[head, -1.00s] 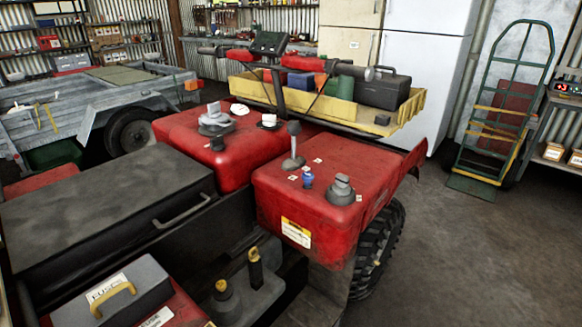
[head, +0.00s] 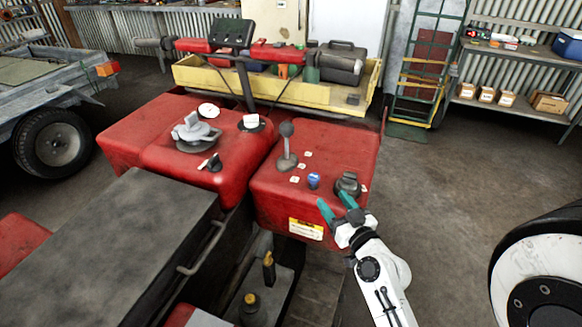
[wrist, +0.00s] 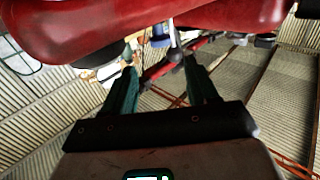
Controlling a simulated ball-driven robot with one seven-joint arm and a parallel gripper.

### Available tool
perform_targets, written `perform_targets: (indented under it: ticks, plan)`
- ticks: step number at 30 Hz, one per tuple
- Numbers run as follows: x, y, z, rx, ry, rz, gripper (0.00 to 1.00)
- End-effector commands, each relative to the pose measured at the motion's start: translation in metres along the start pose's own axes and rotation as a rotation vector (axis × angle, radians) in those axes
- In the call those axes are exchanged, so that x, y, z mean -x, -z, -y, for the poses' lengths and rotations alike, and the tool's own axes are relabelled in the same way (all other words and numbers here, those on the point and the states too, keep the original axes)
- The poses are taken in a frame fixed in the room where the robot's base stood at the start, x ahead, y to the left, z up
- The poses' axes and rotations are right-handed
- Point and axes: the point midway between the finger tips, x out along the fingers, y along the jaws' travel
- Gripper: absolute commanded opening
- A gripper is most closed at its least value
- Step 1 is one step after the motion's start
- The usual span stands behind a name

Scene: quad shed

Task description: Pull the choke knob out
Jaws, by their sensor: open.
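A small blue knob (head: 314,181) stands up from the red panel on the right of the quad. It is the likely choke knob, though no lettering is readable. It also shows in the wrist view (wrist: 160,42), ahead and roughly between the fingertips. My gripper (head: 335,200) is open and empty, at the panel's near edge, just short of the knob and to its right. Its green fingers also show in the wrist view (wrist: 158,56), apart from the knob.
A grey lever (head: 287,148) stands behind the knob, to its left. A dark grey cap (head: 347,184) sits close by the right finger. The red tank (head: 215,140) carries a black knob (head: 213,163). The floor (head: 450,180) at the right is clear.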

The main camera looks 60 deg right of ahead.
Motion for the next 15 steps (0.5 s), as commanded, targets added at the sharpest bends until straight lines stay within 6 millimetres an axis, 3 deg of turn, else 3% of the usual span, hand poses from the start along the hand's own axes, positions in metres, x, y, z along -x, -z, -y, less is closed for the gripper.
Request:
perform_targets:
  ticks: [7,15]
  plan:
    - [-0.009,0.002,-0.003,-0.001,-0.009,-0.005,0.58]
    - [-0.054,0.005,-0.003,-0.001,-0.008,-0.005,0.58]
